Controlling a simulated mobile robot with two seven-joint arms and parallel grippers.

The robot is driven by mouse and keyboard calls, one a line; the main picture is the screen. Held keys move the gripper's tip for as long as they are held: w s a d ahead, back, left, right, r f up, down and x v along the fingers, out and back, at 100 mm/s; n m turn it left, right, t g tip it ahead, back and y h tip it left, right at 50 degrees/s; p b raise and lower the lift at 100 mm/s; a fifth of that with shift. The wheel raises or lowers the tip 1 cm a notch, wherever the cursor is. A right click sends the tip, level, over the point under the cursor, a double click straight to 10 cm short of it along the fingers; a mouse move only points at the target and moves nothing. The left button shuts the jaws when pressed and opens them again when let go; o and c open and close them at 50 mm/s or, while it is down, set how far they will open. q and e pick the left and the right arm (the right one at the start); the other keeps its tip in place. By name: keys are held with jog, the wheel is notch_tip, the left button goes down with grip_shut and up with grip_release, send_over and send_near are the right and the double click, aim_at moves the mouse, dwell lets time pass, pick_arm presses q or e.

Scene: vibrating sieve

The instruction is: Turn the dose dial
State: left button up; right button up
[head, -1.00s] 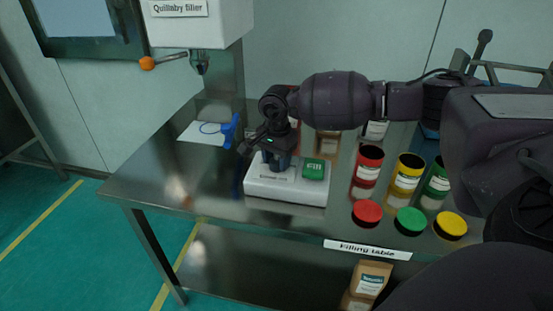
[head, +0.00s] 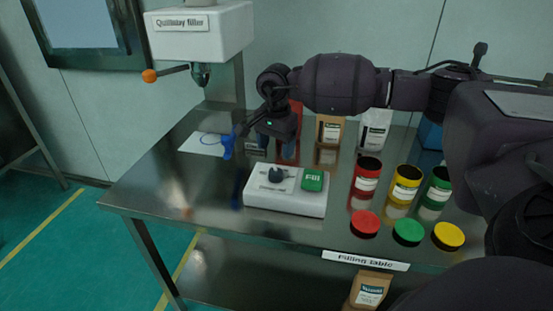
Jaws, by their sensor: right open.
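The dose dial (head: 276,175) is a dark knob on the left part of a white control box (head: 285,202) on the steel table. A green Fill button (head: 313,180) sits to its right on the same box. My right gripper (head: 275,145) hangs above and behind the dial, apart from it, open and empty, pointing down. The dial is in full view. My left gripper is not in view.
Red (head: 367,177), yellow (head: 405,184) and green (head: 437,189) jars stand to the right, with lids in front. Paper bags (head: 330,130) stand behind. A filler (head: 200,32) with an orange-knobbed lever is at back left. A blue scoop-like item (head: 227,146) lies left.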

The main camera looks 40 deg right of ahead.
jog(key=shift+r, duration=1.4)
